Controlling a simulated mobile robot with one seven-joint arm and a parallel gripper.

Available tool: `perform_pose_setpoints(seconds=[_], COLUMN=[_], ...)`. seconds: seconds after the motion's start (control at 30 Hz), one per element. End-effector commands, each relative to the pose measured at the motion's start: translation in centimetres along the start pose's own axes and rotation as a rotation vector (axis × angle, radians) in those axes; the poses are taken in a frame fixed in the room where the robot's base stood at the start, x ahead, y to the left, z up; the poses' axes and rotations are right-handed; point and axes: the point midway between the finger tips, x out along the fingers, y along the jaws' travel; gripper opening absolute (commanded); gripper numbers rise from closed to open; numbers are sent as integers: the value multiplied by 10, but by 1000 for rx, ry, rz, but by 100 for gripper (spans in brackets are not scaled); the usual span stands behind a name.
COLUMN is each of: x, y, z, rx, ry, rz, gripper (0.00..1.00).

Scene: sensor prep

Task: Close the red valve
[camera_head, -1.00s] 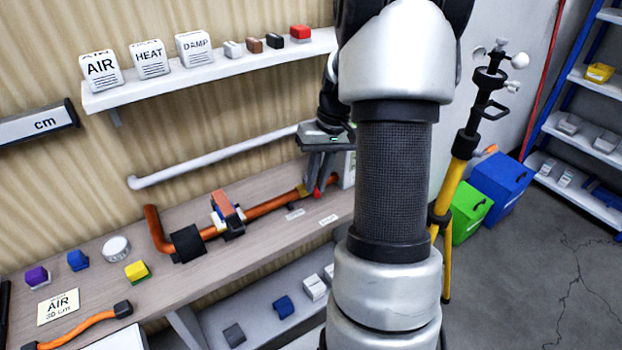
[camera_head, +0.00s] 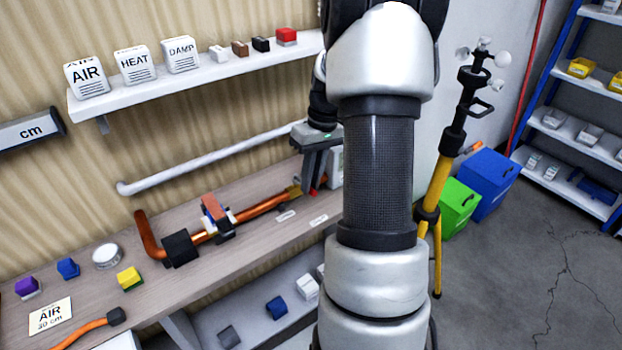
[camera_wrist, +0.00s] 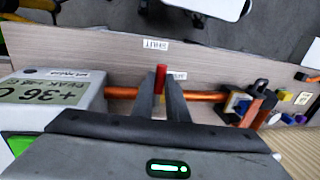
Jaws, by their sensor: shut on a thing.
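The red valve handle (camera_wrist: 160,78) shows between my two fingertips in the wrist view. It sits on the copper pipe (camera_wrist: 198,96). My gripper (camera_wrist: 161,72) points down at the pipe and is shut on the red handle. In the head view my gripper (camera_head: 314,188) is at the right end of the pipe (camera_head: 262,207), and a bit of red shows by the fingertips. A brass fitting (camera_head: 293,191) is just left of the fingers. Labels lie on the bench in front; one (camera_wrist: 156,44) looks like "SHUT", and another is partly hidden by a finger.
A display box (camera_wrist: 52,90) reading about +36 stands beside my gripper. A clamp with coloured blocks (camera_head: 216,216) is on the pipe further left. A white rail (camera_head: 215,160) and shelf (camera_head: 200,72) are on the wall behind. The bench front (camera_head: 250,245) is fairly clear.

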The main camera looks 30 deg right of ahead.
Motion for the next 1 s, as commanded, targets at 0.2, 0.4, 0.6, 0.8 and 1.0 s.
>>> perform_pose_setpoints(seconds=[0.2,0.4,0.6,0.8,1.0], x=[-2,-1,-17,-62,-112], y=[1,1,1,1,1], z=[-1,0,-1,-1,-1], rx=[-3,-1,-1,-1,-1], ry=[3,2,4,6,6], rz=[4,3,4,6,6], gripper=[32,32,32,32,32])
